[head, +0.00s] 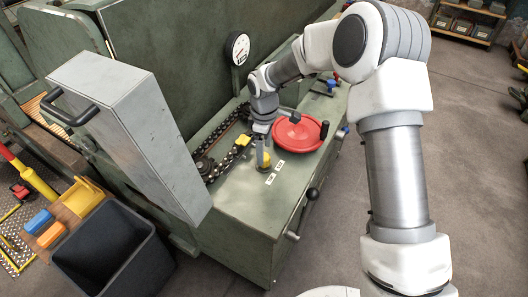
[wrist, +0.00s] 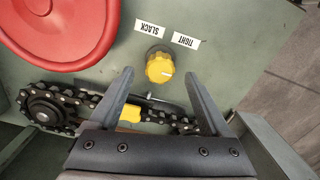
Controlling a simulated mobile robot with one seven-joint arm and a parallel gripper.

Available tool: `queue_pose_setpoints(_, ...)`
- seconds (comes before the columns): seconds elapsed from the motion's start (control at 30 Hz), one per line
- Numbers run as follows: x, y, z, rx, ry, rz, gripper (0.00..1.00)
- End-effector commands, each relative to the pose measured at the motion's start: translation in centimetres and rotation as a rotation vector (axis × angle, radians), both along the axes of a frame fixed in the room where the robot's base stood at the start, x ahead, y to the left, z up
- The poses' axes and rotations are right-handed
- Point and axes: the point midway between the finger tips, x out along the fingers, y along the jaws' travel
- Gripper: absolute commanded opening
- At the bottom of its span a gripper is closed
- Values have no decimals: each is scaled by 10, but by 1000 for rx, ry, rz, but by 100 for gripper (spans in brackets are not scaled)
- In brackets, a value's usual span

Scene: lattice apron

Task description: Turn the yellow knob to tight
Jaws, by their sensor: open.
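The yellow knob (wrist: 160,66) is a ribbed round knob on the green machine top, just ahead of and between the tips of my gripper (wrist: 159,76) in the wrist view. A pale mark shows on it, but its exact direction is hard to tell. The fingers are open, one on each side, with gaps to the knob. Beyond the knob are two white labels, SLACK (wrist: 150,29) and TIGHT (wrist: 186,41), upside down in this view. In the head view my gripper (head: 263,148) points down over the knob (head: 265,161), partly covering it.
A red handwheel (head: 298,137) is close beside the knob. A black chain on a sprocket (wrist: 46,108) with a yellow piece (wrist: 130,113) runs along the other side. A grey box with a handle (head: 135,130) stands left; a gauge (head: 238,48) rises behind.

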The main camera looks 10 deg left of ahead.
Motion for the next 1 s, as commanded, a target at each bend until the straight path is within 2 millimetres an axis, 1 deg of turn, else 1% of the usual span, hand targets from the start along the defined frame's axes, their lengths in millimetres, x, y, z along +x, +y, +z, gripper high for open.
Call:
queue_pose_setpoints(0.03,1,0,13,1,-4,-1,82)
queue_pose_setpoints(0.3,1,1,80,2,-4,-1,82)
queue_pose_setpoints(0.5,1,1,123,3,-4,0,82)
queue_pose_setpoints(0.6,1,1,138,3,-3,0,82)
queue_pose_setpoints(0.7,0,1,147,2,-2,0,82)
queue_pose_setpoints(0.83,0,0,152,1,-1,0,82)
queue_pose_setpoints(1.0,0,0,152,1,-1,0,82)
